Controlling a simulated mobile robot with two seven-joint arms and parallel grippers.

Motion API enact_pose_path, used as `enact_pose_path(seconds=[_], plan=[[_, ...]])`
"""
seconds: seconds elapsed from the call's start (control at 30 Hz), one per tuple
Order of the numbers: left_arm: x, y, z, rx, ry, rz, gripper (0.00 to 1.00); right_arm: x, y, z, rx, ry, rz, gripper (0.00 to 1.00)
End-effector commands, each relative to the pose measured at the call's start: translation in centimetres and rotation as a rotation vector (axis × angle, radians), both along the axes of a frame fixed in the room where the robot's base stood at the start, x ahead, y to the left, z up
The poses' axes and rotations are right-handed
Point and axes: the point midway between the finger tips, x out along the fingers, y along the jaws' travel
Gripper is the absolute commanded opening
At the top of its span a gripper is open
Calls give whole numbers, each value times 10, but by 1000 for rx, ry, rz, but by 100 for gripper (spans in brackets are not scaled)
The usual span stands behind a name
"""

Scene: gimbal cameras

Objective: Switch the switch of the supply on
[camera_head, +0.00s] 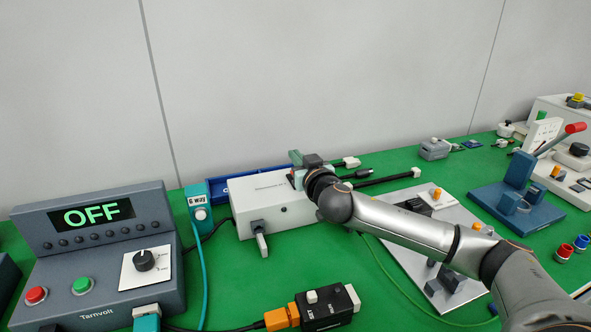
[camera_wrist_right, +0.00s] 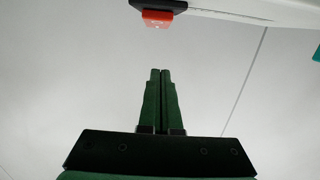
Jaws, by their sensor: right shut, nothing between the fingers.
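A white box (camera_head: 265,212) stands on the green bench, and small print on its top is too small to read. My right gripper (camera_head: 296,158) is over the box's far right end, at the end of the arm coming from the right. In the right wrist view its two green fingers (camera_wrist_right: 160,72) are shut together and empty. A red switch (camera_wrist_right: 157,18) in a black frame sits on a white housing at the top of that view, apart from the fingertips. In the head view my wrist mostly hides that end of the box. The left gripper is not in view.
A grey console (camera_head: 108,260) with a green OFF display (camera_head: 92,215) stands at the left. A black adapter with an orange plug (camera_head: 325,308) lies in front. A metal plate (camera_head: 400,215) with parts lies under my right arm. Cables lie behind the gripper.

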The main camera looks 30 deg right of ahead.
Motion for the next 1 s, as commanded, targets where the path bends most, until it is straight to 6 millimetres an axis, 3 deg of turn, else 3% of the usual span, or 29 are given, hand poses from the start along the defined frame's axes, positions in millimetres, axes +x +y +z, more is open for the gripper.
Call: enact_pose_path(seconds=[0.1,0.3,0.77,1.0], plan=[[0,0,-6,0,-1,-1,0,5,-1,-20,-2,4,0,0],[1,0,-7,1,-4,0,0,7,-2,-37,-1,1,-1,0],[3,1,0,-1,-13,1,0,8,-1,-39,2,3,0,0],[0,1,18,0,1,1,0,11,1,-37,19,66,1,0]])
